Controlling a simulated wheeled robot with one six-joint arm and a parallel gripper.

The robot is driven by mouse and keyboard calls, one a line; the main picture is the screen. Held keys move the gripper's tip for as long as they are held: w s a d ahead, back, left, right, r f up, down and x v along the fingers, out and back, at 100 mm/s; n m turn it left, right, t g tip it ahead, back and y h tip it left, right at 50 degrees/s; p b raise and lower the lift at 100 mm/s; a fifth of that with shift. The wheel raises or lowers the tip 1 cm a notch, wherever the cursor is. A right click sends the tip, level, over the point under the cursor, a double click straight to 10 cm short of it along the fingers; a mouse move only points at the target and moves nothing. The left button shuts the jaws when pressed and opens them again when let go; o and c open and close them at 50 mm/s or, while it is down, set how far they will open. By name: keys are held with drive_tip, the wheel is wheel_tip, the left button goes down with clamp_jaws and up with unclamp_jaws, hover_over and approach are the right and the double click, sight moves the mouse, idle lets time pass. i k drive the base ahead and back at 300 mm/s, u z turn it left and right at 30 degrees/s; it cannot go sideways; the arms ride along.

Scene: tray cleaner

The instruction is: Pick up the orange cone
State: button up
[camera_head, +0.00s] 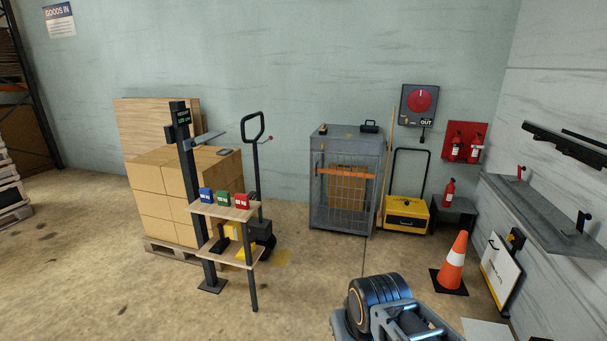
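The orange cone (452,262) stands upright on the floor at the right. It has a white band around its middle and a dark square base. A part of my own arm (380,303) shows at the bottom edge, to the left of the cone and nearer the camera. My gripper's fingers do not show. Nothing visible touches the cone.
A white panel (499,268) leans right of the cone, under a grey wall shelf (545,212). Behind stand a yellow box (406,214) and a grey cage (345,200). A small wooden stand (228,208) and stacked cartons (160,200) are left. Floor left of the cone is clear.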

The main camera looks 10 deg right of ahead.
sight(449, 279)
drive_tip(key=z, duration=0.15)
drive_tip(key=i, duration=2.5)
drive_tip(key=z, duration=1.25)
drive_tip(key=i, duration=2.1)
drive_tip(key=z, duration=1.4)
drive_tip(key=i, duration=0.65)
drive_tip(key=z, duration=0.1)
